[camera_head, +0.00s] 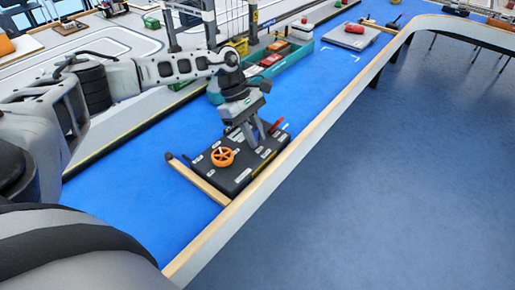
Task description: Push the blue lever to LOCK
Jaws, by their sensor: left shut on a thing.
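A dark control box (238,178) with small white labels lies on the blue bench top. An orange handwheel (222,157) is on its near left part and a red handle (276,125) at its far right corner. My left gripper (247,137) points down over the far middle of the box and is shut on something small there. The blue lever does not show clearly; the fingers cover the spot where they grip. The LOCK mark is too small to read. My right gripper is not in view.
A wooden strip (199,181) lies along the box's left side, and the bench's wooden edge (300,137) runs close on its right. A teal tray (297,55) with several items stands behind. A grey device (349,36) sits farther back. Blue bench top is free between.

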